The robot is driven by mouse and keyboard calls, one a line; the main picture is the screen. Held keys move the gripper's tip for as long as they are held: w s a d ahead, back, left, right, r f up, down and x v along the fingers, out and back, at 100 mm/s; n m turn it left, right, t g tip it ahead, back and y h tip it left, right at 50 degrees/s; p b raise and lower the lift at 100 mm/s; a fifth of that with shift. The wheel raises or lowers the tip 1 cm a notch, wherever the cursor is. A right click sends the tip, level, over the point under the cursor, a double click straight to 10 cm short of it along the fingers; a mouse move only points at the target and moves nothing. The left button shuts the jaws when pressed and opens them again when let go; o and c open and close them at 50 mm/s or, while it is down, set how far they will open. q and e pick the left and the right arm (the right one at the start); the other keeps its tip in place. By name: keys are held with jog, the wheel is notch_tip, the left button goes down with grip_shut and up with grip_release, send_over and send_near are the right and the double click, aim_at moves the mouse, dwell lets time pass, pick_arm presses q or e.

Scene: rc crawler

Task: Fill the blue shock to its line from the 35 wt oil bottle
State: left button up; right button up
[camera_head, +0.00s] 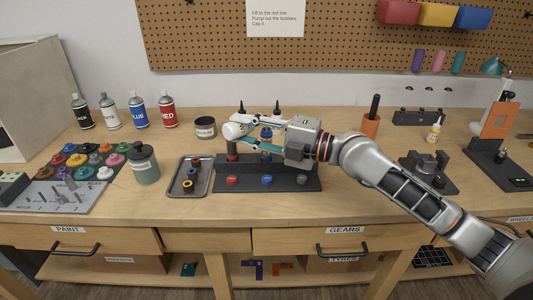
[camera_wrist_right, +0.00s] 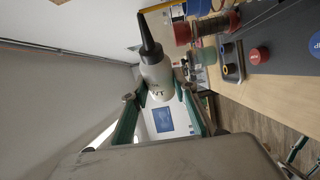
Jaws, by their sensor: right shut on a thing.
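My right gripper (camera_head: 248,135) is shut on a white bottle (camera_head: 232,131), held tipped above the dark stand (camera_head: 205,182). In the right wrist view the bottle (camera_wrist_right: 158,80) has a black nozzle (camera_wrist_right: 149,36); its label is only partly legible, ending in "WT". The right gripper's fingers (camera_wrist_right: 158,108) lie on both sides of it. The blue shock (camera_head: 266,132) stands in the rack, partly hidden by my gripper. A red shock (camera_head: 232,150) stands left of it, below the bottle. Oil level and fill line cannot be made out. My left gripper is not in view.
Red and blue caps (camera_head: 266,180) lie on the stand's front. A grey tray (camera_head: 173,188) with small parts is left of it. A dark jar (camera_head: 205,128), green-grey bottle (camera_head: 144,165) and spray cans (camera_head: 138,113) stand farther left. An orange holder (camera_head: 370,125) is right.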

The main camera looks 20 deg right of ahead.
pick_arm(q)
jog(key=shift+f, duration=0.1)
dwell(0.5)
pick_arm(e)
jog(key=shift+f+n+h+b, duration=0.3)
jog(key=shift+f+n+b, duration=0.35)
jog(key=shift+n+b, duration=0.15)
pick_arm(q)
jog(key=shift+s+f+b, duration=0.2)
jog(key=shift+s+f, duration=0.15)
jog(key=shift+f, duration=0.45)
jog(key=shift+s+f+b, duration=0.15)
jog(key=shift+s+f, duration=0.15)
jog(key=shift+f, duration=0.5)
pick_arm(e)
jog(key=shift+d+f+n+g, duration=0.1)
jog(key=shift+f+n+g, duration=0.3)
jog(key=shift+f+n, duration=0.15)
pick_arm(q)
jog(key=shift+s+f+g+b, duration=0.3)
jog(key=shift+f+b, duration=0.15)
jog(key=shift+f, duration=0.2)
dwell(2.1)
pick_arm(e)
jog(key=shift+w+d+f+n+h, duration=0.2)
jog(key=shift+f+n+h, duration=0.15)
jog(key=shift+n, duration=0.3)
jog(key=shift+w+d+f+n+h, duration=0.1)
jog(key=shift+d+f+n+h, duration=0.1)
jog(key=shift+n+h, duration=0.35)
